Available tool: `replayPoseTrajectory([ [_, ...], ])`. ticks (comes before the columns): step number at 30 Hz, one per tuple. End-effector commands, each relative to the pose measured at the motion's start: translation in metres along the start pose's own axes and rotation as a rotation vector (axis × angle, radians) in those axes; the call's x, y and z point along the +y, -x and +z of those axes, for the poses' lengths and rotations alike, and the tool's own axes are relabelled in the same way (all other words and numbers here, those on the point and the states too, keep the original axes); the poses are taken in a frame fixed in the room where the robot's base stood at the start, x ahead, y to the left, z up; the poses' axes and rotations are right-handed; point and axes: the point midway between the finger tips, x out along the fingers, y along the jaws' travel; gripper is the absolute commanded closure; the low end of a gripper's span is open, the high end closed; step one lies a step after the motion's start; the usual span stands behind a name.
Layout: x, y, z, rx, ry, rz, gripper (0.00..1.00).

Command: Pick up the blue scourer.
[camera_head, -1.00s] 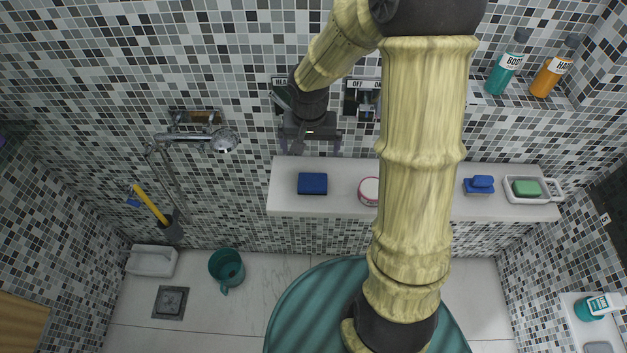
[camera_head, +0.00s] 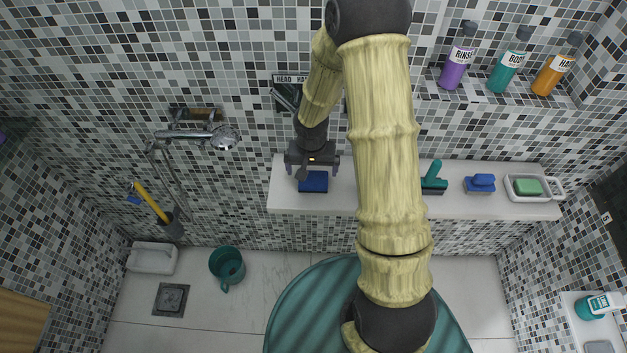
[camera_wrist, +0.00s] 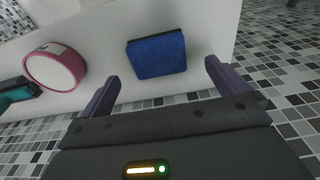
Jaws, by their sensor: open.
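The blue scourer (camera_head: 313,183) is a dark blue block lying on the white ledge (camera_head: 284,199), toward its left end. My gripper (camera_head: 313,172) is over the scourer's back part in the head view and hides its far edge. In the wrist view the scourer (camera_wrist: 157,55) lies ahead of the fingers, in line with the gap between them. My gripper (camera_wrist: 162,82) is open and empty, with one finger toward each side of the scourer. Neither finger appears to touch it.
A pink-rimmed round tin (camera_wrist: 55,67) lies beside the scourer in the wrist view. Farther right on the ledge are a teal-handled tool (camera_head: 434,176), a blue brush (camera_head: 480,183) and a green soap in a white dish (camera_head: 512,194). Bottles, including a purple one (camera_head: 457,60), stand on a shelf.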

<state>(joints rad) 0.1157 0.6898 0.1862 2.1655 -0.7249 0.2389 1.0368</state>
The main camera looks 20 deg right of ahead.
Motion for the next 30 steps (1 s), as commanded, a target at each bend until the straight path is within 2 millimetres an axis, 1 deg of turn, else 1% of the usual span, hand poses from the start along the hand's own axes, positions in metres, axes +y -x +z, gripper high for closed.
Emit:
replayPoseTrajectory([
  [12, 0.001, -0.005, 0.000, 0.000, -0.002, 0.001, 0.00],
  [17, 0.003, -0.021, -0.001, -0.003, 0.000, 0.002, 0.00],
  [21, 0.004, -0.041, -0.002, -0.002, 0.001, 0.002, 0.00],
  [24, 0.004, -0.051, -0.002, -0.001, 0.001, 0.001, 0.00],
  [30, 0.004, -0.054, -0.003, 0.001, -0.001, 0.000, 0.00],
])
